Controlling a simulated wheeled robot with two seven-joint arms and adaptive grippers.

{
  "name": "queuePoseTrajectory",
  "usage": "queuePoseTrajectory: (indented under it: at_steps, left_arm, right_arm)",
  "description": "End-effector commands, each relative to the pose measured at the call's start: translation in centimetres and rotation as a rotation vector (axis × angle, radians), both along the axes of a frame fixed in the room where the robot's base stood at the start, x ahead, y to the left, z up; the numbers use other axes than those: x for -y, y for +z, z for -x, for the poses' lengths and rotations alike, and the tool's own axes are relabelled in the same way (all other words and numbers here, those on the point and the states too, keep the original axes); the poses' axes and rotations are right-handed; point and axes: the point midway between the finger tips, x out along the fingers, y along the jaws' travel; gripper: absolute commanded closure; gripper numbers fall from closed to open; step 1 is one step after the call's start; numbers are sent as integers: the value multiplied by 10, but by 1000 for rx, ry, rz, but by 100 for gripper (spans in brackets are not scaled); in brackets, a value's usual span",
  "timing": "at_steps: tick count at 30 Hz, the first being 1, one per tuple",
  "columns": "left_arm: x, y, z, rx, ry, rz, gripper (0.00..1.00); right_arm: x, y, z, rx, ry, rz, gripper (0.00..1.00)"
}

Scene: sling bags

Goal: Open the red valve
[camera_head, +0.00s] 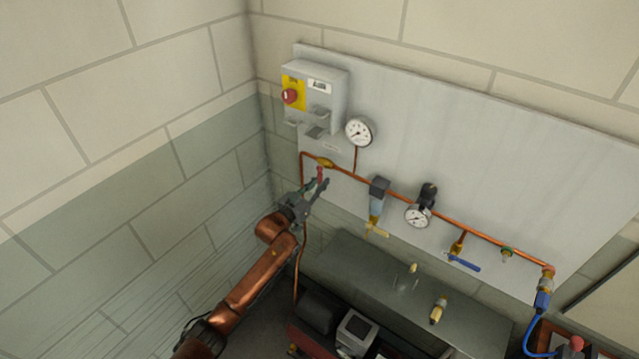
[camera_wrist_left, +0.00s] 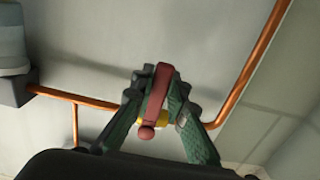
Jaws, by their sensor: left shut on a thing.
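The red valve handle (camera_head: 320,174) hangs down from a brass valve body (camera_head: 325,162) on the copper pipe, near the left end of the grey wall panel. My left gripper (camera_head: 318,187) reaches up to it from below. In the left wrist view the red handle (camera_wrist_left: 156,95) lies between the two fingers of my left gripper (camera_wrist_left: 160,105), which is shut on it. The handle's round end points toward the camera. Part of the brass body (camera_wrist_left: 163,118) shows behind the fingers. My right gripper is not in view.
A grey control box (camera_head: 315,95) with a red button and a round gauge (camera_head: 359,131) sit above the valve. Along the copper pipe (camera_head: 480,236) to the right are a filter, a second gauge (camera_head: 418,215) and a blue-handled valve (camera_head: 463,262). A grey bench top (camera_head: 350,255) stands below.

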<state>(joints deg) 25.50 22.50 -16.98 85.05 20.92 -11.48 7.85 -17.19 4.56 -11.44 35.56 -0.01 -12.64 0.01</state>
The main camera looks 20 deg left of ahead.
Motion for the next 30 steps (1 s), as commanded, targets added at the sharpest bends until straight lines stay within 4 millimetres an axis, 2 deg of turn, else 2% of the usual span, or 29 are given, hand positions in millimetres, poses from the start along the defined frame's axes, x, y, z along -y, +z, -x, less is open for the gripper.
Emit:
queuePoseTrajectory:
  at_steps: [3,20,30]
  left_arm:
    - [0,0,0,0,1,0,100]
    - [-2,0,0,-1,2,3,100]
    - [7,3,3,-42,2,115,100]
  right_arm:
    - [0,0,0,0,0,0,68]
    - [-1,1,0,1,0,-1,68]
    - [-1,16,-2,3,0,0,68]
